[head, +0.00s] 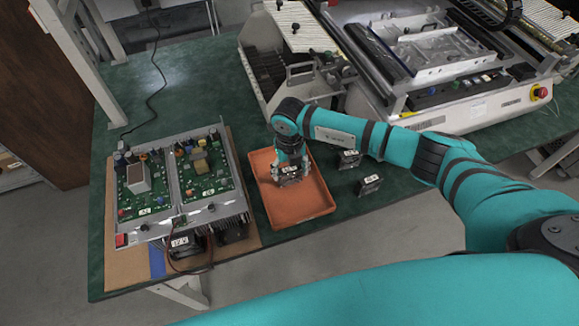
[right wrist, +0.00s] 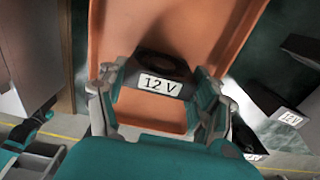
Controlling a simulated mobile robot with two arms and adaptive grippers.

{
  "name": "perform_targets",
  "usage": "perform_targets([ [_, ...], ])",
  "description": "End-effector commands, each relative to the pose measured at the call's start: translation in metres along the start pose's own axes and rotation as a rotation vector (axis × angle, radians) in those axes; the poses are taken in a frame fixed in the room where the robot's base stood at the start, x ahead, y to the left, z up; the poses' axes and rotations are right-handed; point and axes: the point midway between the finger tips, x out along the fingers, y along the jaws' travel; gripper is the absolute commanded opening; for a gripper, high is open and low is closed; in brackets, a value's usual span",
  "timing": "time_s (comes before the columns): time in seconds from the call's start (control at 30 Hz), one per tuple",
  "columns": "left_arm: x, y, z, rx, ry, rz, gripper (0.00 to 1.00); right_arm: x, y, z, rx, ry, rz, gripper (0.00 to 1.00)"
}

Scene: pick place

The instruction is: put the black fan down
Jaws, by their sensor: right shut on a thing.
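The black fan (head: 290,171) with a white label is between the fingers of my right gripper (head: 289,177), over the upper part of the orange tray (head: 300,208). In the right wrist view the fan (right wrist: 160,66) shows its "12 V" label facing the camera, with the fingers (right wrist: 158,92) shut on its two sides. The orange tray (right wrist: 112,30) lies behind it there. I cannot tell whether the fan touches the tray floor. The rest of the tray looks empty.
Two more black fans (head: 348,160) (head: 370,186) stand on the green table right of the tray. A circuit-board unit (head: 180,185) sits on cardboard to the left. A large machine (head: 440,80) stands behind. The table's front edge is close.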

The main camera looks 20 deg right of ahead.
Motion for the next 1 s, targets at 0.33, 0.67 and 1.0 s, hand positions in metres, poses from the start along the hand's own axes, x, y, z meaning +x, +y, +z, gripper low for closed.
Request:
perform_targets([
  [0.33, 0.003, 0.0, 0.001, 0.0, -0.002, 0.0, 0.0, 0.003, 0.0, 0.0, 0.0, 0.0, 0.0, 0.76],
  [0.67, 0.003, 0.0, 0.001, 0.0, -0.001, 0.0, 0.0, 0.003, 0.0, 0.0, 0.0, 0.0, 0.0, 0.91],
  [1.0, 0.011, 0.0, -0.001, 0.0, 0.002, 0.0, 0.0, -0.033, 0.0, 0.002, -0.002, -0.006, 0.002, 0.91],
])
